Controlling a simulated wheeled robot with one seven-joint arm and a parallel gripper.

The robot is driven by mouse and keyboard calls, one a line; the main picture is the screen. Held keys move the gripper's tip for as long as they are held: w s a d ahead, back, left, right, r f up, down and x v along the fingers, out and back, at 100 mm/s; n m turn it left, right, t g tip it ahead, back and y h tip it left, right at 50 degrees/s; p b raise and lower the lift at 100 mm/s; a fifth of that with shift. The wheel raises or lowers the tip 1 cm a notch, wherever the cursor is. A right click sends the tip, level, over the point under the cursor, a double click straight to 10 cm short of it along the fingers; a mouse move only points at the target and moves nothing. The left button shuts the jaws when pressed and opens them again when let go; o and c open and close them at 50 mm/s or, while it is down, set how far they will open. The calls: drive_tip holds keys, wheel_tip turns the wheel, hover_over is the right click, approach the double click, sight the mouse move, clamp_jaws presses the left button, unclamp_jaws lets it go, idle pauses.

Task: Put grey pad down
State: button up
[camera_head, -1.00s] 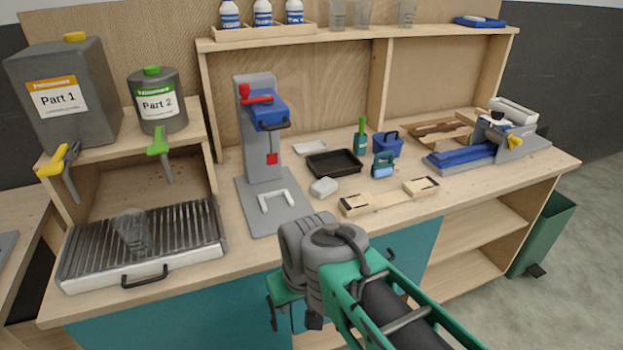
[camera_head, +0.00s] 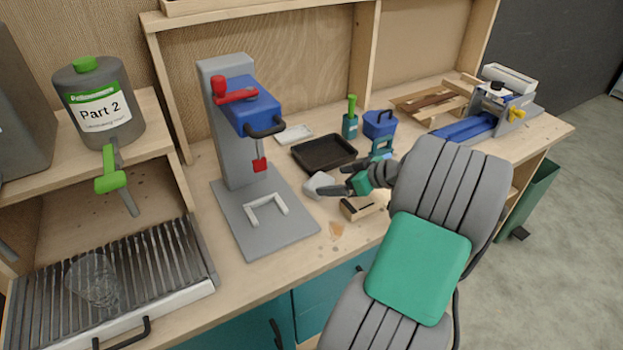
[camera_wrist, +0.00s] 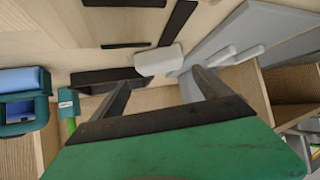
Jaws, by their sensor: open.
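The small light grey pad (camera_head: 318,184) lies on the wooden bench, in front of the black tray and right of the press. My gripper (camera_head: 338,179) is low over the bench, with its fingertips right beside the pad. In the wrist view the fingers (camera_wrist: 160,80) are spread apart, and the pad (camera_wrist: 158,60) shows just beyond the gap between their tips. I cannot tell whether a finger touches it.
The grey and blue press (camera_head: 235,120) stands left of the pad. The black tray (camera_head: 325,153) is behind it. A wooden piece (camera_head: 360,208) is partly hidden by my arm.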

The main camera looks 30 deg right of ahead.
sight(320, 182)
drive_tip(key=p+x, duration=0.1)
drive_tip(key=x, duration=0.6)
drive_tip(key=shift+w+a+f+p, duration=0.1)
drive_tip(key=shift+w+f+p, duration=0.05)
drive_tip(key=shift+p, duration=0.15)
drive_tip(key=shift+c, duration=0.5)
